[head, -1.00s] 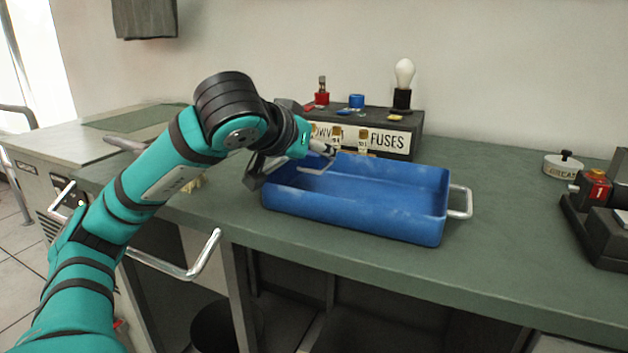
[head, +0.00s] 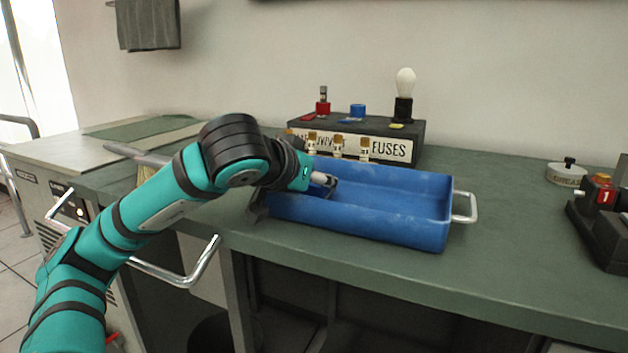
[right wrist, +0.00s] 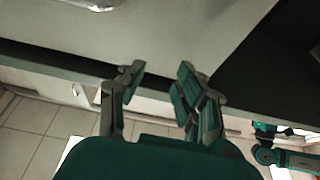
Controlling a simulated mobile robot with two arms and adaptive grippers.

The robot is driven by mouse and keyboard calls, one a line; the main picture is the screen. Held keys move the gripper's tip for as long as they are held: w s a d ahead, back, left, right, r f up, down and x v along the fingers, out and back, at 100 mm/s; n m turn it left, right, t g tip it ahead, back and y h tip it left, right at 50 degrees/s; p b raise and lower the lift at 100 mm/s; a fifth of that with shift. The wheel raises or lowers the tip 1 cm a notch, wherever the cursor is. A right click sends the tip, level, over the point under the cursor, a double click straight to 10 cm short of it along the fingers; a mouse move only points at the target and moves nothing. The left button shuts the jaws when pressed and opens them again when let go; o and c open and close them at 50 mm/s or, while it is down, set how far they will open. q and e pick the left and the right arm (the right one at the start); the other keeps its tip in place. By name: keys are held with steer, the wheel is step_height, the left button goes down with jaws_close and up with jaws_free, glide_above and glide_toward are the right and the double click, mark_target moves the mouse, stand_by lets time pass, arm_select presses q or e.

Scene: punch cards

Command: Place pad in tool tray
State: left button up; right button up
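The blue tool tray (head: 385,226) sits on the green bench top, with a metal handle on its right end. My left arm reaches in from the left, and the left gripper (head: 326,182) is low over the tray's left end. Its fingers are mostly hidden by the wrist, so I cannot tell whether they are open or shut. I cannot make out a pad in any view. A dark grey piece (head: 258,206) shows at the tray's left end, partly hidden by my arm. My right gripper (right wrist: 160,78) shows in the right wrist view, open and empty.
A dark fuse box (head: 405,148) with fuses and a bulb stands behind the tray. A brush (head: 145,168) lies left, partly behind my arm. A round lidded container (head: 566,172) and a dark device with a red part (head: 603,194) stand right.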

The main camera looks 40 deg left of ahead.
arm_select(q)
steer(key=shift+f, duration=0.1)
steer(key=o, duration=1.2)
steer(key=shift+c, duration=0.2)
arm_select(e)
steer(key=shift+r, duration=0.15)
arm_select(q)
steer(key=shift+r, duration=0.2)
steer(key=p+v, duration=0.2)
steer(key=v, duration=0.5)
steer(key=shift+r, duration=0.1)
steer(key=p+v, duration=0.1)
steer(key=v, duration=0.3)
steer(key=shift+s, duration=0.2)
steer(key=shift+s+d, duration=0.1)
steer(key=shift+s, duration=0.15)
arm_select(e)
step_height(320, 180, down, 14)
steer(key=s+d+g+h, duration=0.1)
steer(key=d+g+h, duration=0.1)
steer(key=g, duration=0.6)
steer(key=shift+r+h, duration=0.25)
steer(key=shift+h, duration=0.25)
steer(key=shift+s+d, duration=0.1)
